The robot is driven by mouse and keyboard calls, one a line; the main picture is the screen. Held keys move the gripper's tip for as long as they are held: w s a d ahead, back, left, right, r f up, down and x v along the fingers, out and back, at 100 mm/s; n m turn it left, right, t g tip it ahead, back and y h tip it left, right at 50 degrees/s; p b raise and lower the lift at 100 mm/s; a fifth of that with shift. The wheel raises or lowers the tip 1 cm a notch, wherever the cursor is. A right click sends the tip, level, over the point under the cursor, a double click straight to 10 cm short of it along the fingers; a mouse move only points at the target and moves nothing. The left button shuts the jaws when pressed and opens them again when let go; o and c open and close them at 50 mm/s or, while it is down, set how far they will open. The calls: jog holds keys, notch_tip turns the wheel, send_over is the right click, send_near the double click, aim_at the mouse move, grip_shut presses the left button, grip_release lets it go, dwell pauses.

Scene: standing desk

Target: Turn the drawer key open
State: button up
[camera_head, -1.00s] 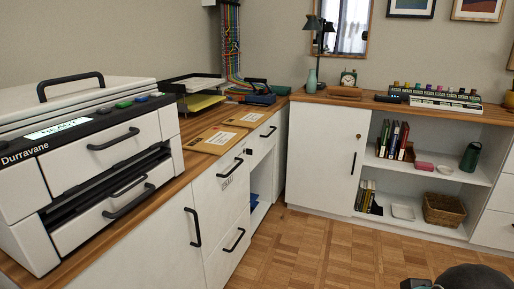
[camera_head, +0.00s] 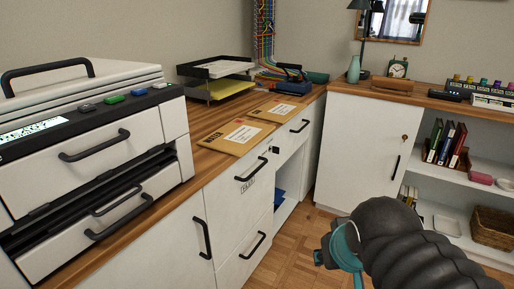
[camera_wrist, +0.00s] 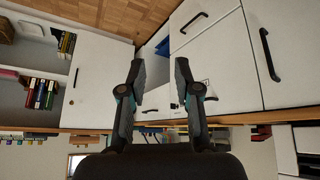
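A small dark key or lock piece (camera_head: 275,150) sits at the upper right corner of the white labelled drawer (camera_head: 232,197), below the wooden countertop. It is too small to tell how it is turned. In the wrist view, which is upside down, a small dark spot (camera_wrist: 173,106) on the drawer front between my fingers looks like the same piece. My gripper (camera_wrist: 160,72) is open and empty, its two fingers apart and in front of the drawers. In the head view, my arm reaches in from the lower right, with a teal gripper part (camera_head: 345,246) away from the drawer.
A large white machine (camera_head: 85,130) stands on the counter at left. Envelopes (camera_head: 238,135) lie above the drawer. Black handles (camera_head: 250,177) stick out from the fronts. A white cabinet (camera_head: 362,150) with a brass lock (camera_head: 405,137) stands at right. The floor between is clear.

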jog(key=w+d+r+t, duration=0.3)
jog(key=w+r, duration=0.1)
jog(key=w, duration=0.6)
jog(key=w+d+r+n+t+h, duration=0.1)
jog(key=w+d+r+t, duration=0.15)
jog(key=w, duration=0.75)
jog(key=w+d+r+t, duration=0.2)
jog(key=w+d+r, duration=0.25)
jog(key=w, duration=0.55)
jog(key=w+f+n+t+y, duration=0.25)
jog(key=w+n+y, duration=0.2)
jog(key=w, duration=0.75)
jog(key=n+g+y, duration=0.6)
jog(key=y, duration=0.6)
send_near(276, 150)
jog(key=x, duration=0.8)
jog(key=shift+w+a, duration=0.2)
jog(key=shift+w, duration=0.15)
